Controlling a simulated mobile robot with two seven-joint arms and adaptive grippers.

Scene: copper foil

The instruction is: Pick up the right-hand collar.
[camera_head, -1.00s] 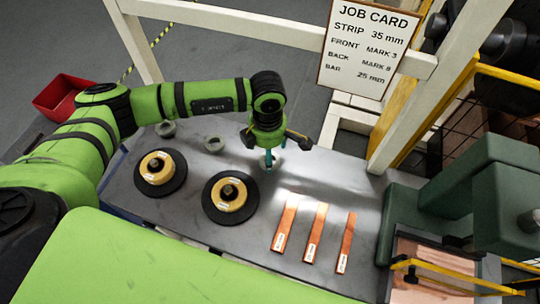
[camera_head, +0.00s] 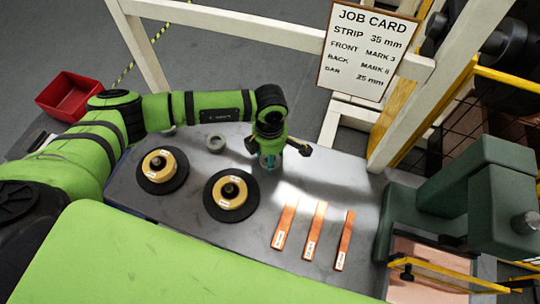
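A grey ring-shaped collar (camera_head: 216,144) lies on the grey bench top (camera_head: 300,172). Another grey collar (camera_head: 168,131) lies to its left, partly hidden behind my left arm. My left gripper (camera_head: 268,163) points down at the bench, right of these two, with its teal fingertips low. The place of a third, right-hand collar is covered by the gripper. I cannot tell whether that collar is between the fingers or how far they are closed. My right gripper is not in view.
Two black discs with yellow hubs, left (camera_head: 162,171) and right (camera_head: 231,195), stand in front of the collars. Three copper strips (camera_head: 315,231) lie to the right. A green press (camera_head: 460,195) stands at the right edge. A job card (camera_head: 368,50) hangs behind.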

